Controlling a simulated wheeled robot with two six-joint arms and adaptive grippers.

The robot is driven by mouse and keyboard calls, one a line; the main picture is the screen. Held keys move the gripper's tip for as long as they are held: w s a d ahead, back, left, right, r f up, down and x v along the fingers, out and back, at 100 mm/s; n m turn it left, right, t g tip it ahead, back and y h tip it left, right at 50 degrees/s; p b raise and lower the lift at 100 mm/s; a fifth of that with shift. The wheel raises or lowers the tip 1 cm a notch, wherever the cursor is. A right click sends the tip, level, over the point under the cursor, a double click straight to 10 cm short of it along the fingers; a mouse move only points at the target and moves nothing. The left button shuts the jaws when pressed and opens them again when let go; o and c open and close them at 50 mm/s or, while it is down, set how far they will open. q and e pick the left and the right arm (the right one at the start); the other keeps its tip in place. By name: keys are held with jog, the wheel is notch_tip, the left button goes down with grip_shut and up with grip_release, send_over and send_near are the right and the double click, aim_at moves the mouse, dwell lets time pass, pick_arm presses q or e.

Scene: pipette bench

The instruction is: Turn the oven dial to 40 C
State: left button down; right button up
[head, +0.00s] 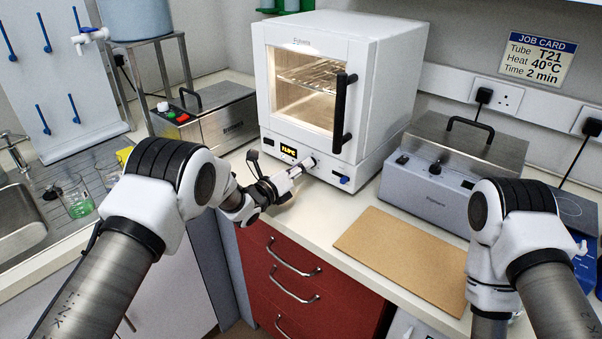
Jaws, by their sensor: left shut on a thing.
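The white oven (372,85) stands at the back of the bench with its glass door shut and a lit rack inside. Its lower front panel carries a small display with yellow digits (289,151), too small to read surely, and a blue knob (344,179) to the right. My left gripper (306,164) is at the panel between the display and the blue knob, with its fingertips shut on the oven dial, which they mostly hide. The job card (538,58) on the wall reads Tube T21, Heat 40°C, Time 2 min. My right gripper is not visible; only that arm shows at the right.
A metal water bath (205,117) stands left of the oven, and another steel-lidded unit (440,170) stands right of it. A brown board (400,258) lies on the front bench. Beakers (76,195) stand near the sink at left. The oven's black door handle (343,113) juts out above my left gripper.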

pick_arm(q)
jog(key=n+b, duration=0.2)
jog(key=n, duration=0.1)
jog(key=shift+f+b, duration=0.25)
jog(key=shift+b, duration=0.1)
jog(key=shift+r+n+b, duration=0.1)
jog(key=shift+n+b, duration=0.45)
jog(key=shift+n, duration=0.25)
jog(key=c, duration=0.9)
grip_release()
jog(key=shift+d, duration=0.1)
jog(key=shift+o, duration=0.2)
jog(key=v, duration=1.2)
